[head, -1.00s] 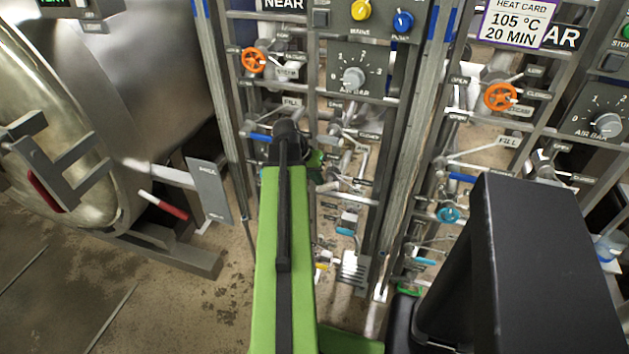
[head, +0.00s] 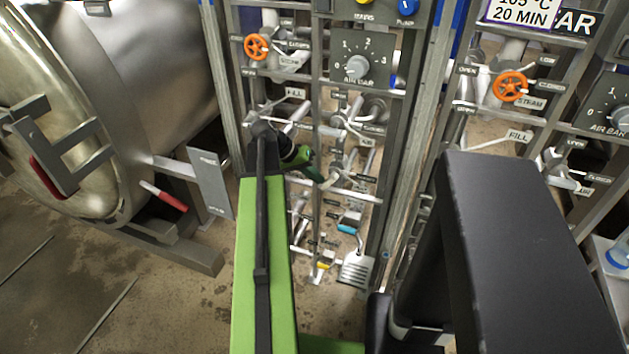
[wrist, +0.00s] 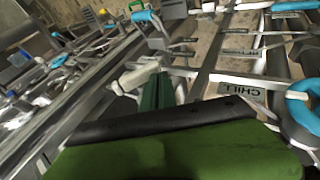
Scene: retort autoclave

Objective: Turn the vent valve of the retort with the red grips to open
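The retort with red grips (head: 80,130) lies at the left of the head view. One red grip (head: 43,183) is on its door and another is on a lever (head: 165,198). Beside it stands a valve panel with several pipes and small labels. I cannot read a vent label, so I cannot tell which valve is the vent. My gripper (head: 318,178) reaches in front of this panel's lower pipes, pointing right and down. In the wrist view one dark green finger (wrist: 157,92) shows close to a pale pipe fitting; contact is unclear. The other finger is not distinguishable.
An orange steam wheel (head: 257,46) and an air dial (head: 356,67) sit above my gripper. A second panel with another orange wheel (head: 510,87) stands to the right. A blue wheel (wrist: 303,100) shows beside a CHILL label in the wrist view. Upright posts separate the panels.

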